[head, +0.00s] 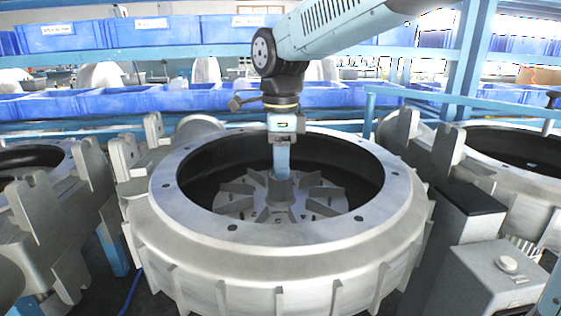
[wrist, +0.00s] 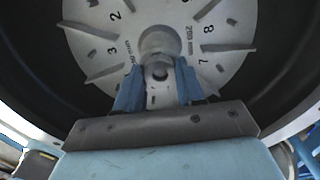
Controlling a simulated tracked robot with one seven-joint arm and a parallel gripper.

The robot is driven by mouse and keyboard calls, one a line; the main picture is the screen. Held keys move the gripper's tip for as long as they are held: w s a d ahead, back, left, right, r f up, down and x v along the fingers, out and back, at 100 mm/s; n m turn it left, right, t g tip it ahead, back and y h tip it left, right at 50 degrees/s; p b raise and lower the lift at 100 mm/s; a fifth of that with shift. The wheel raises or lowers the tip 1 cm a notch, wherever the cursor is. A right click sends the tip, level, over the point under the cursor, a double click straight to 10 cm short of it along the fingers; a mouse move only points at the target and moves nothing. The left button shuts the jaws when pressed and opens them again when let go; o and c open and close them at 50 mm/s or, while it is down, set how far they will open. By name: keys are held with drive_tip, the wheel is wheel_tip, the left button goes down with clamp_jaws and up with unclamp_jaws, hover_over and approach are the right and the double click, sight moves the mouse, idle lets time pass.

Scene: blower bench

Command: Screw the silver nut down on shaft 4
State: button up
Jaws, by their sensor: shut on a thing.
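A round grey blower housing (head: 165,222) stands open at the top in the middle of the head view. Inside it lies a finned impeller disc (head: 235,205) with a central hub (head: 281,192). The disc also shows in the wrist view (wrist: 130,50), with printed numbers around its hub (wrist: 160,40). My gripper (head: 282,172) points straight down over the hub. In the wrist view, my gripper's blue fingers (wrist: 156,80) are closed on a small grey part (wrist: 158,72) at the hub, seemingly the silver nut. The fingers hide most of it, and the shaft below is not clear.
The housing's raised rim surrounds my gripper. More housings stand close at the left (head: 30,155) and right (head: 500,150). A grey control box (head: 490,275) is at the front right. Blue bins (head: 130,100) on racks line the back.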

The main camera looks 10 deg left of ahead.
drive_tip(key=m, duration=0.6)
drive_tip(key=o, duration=0.8)
drive_tip(key=shift+o, duration=0.2)
drive_tip(key=n, duration=2.5)
